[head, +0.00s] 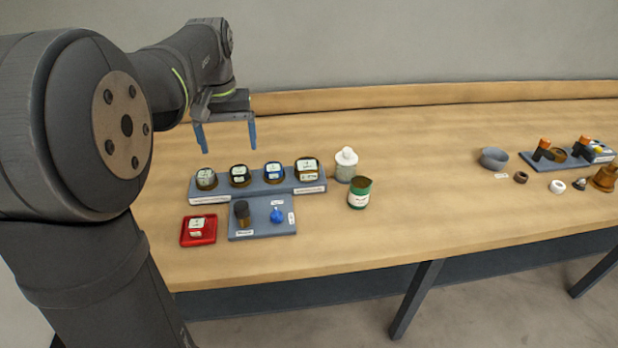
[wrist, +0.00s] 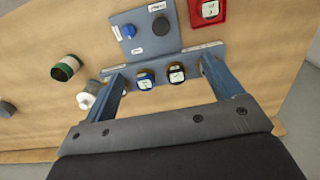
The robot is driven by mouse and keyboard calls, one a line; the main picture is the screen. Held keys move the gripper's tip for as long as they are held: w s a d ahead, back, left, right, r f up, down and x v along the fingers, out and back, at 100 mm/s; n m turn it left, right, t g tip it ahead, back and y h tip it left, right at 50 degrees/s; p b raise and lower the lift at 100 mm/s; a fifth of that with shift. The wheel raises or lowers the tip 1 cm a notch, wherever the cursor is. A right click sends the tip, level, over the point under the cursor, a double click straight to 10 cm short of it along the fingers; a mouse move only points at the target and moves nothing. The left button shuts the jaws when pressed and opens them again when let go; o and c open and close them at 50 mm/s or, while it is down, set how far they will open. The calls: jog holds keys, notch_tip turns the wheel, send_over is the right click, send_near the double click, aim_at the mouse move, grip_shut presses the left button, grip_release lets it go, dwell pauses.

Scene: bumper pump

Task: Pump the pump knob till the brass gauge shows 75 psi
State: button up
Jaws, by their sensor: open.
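A row of dial-like gauges stands on a long grey rack (head: 260,186), labels too small to read. The rightmost gauge (head: 307,167) has a brownish-gold body and may be the brass one; I cannot tell surely. A blue-topped gauge (head: 273,172) stands left of it and shows in the wrist view (wrist: 146,80). In front, a grey plate (head: 262,231) carries a dark upright knob (head: 241,213) and a small blue knob (head: 277,216); which is the pump knob is unclear. My gripper (head: 227,143) is open and empty, above and behind the rack; its fingers partly block the rack in the wrist view.
A red tray (head: 198,241) holding a small labelled item sits left of the plate. A white bottle (head: 346,165) and a green can (head: 360,192) stand right of the rack. Bowl (head: 494,158) and small parts lie far right. The table's middle is clear.

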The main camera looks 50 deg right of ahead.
grip_shut()
dwell(1.4)
